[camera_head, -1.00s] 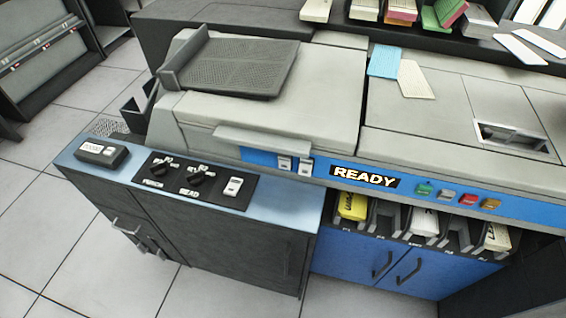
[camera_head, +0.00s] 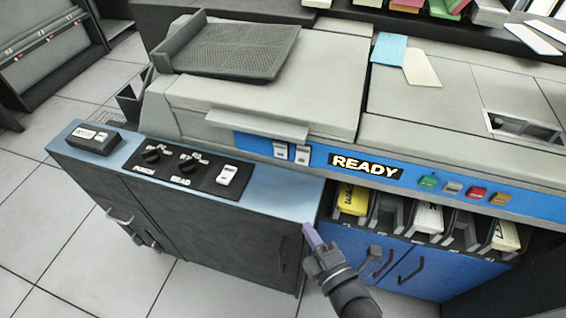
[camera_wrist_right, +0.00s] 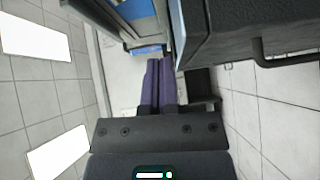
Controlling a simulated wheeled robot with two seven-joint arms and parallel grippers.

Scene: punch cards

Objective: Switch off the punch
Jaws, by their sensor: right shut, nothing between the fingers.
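The punch machine (camera_head: 260,103) is grey with a blue front strip and a lit READY sign (camera_head: 365,166). At its left a black control panel (camera_head: 205,189) carries a PUNCH knob (camera_head: 151,155), a READ knob (camera_head: 187,164) and a white rocker switch (camera_head: 226,175). A small dark box with a white switch (camera_head: 93,139) sits at the cabinet's left end. My right gripper (camera_head: 311,236) is shut and empty, low in front of the cabinet, right of the panel and apart from it. Its purple fingers (camera_wrist_right: 160,82) lie together in the right wrist view. My left gripper is not in view.
Coloured buttons (camera_head: 465,190) are right of the sign. Card bins (camera_head: 428,218) open below. The cabinet front (camera_head: 220,238) has protruding handles (camera_head: 133,226). Tiled floor (camera_head: 80,255) is clear at front left.

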